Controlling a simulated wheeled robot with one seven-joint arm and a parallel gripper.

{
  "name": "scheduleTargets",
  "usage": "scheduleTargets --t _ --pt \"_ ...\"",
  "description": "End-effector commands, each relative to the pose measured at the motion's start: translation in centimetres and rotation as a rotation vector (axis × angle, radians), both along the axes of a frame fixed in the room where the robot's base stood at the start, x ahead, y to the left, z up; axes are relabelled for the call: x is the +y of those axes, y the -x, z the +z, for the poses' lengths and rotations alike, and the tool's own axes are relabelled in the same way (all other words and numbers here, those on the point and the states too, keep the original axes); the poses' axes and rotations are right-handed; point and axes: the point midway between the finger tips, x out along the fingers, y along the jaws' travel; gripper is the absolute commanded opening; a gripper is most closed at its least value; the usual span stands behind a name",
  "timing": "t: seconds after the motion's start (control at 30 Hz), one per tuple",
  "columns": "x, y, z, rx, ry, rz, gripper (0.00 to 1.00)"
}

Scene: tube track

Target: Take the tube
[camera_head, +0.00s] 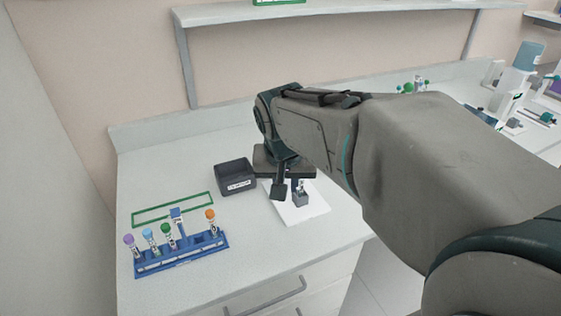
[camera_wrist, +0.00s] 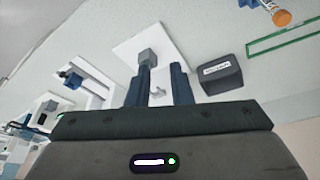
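A blue rack (camera_head: 181,262) at the front left of the counter holds several upright labelled tubes: purple-capped (camera_head: 129,241), light blue-capped (camera_head: 147,236), green-capped (camera_head: 166,230) and orange-capped (camera_head: 210,216). The orange cap also shows at the top right of the wrist view (camera_wrist: 282,17). My gripper (camera_head: 288,191) is over a white sheet (camera_head: 284,213), right of the rack. Its two fingers stand apart in the wrist view (camera_wrist: 160,72). A small grey block (camera_head: 300,200) is on the sheet beside the fingertips. A small pale piece (camera_wrist: 157,92) shows between the fingers; I cannot tell what it is.
A dark labelled box (camera_head: 236,178) stands left of my gripper. A green frame (camera_head: 172,209) is on the counter behind the rack. A shelf (camera_head: 330,10) runs along the wall above. Lab equipment (camera_head: 515,85) stands at the far right.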

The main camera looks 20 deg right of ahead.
Motion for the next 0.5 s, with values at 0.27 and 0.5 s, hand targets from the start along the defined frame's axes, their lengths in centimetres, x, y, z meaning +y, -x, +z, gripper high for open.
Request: scheduleTargets --t 0.27,0.5 --pt "-4.8 -5.9 2.8 -0.066 0.026 -0.304 0.19" --pt "-6.0 -7.3 -0.4 -0.069 0.027 -0.331 0.19"
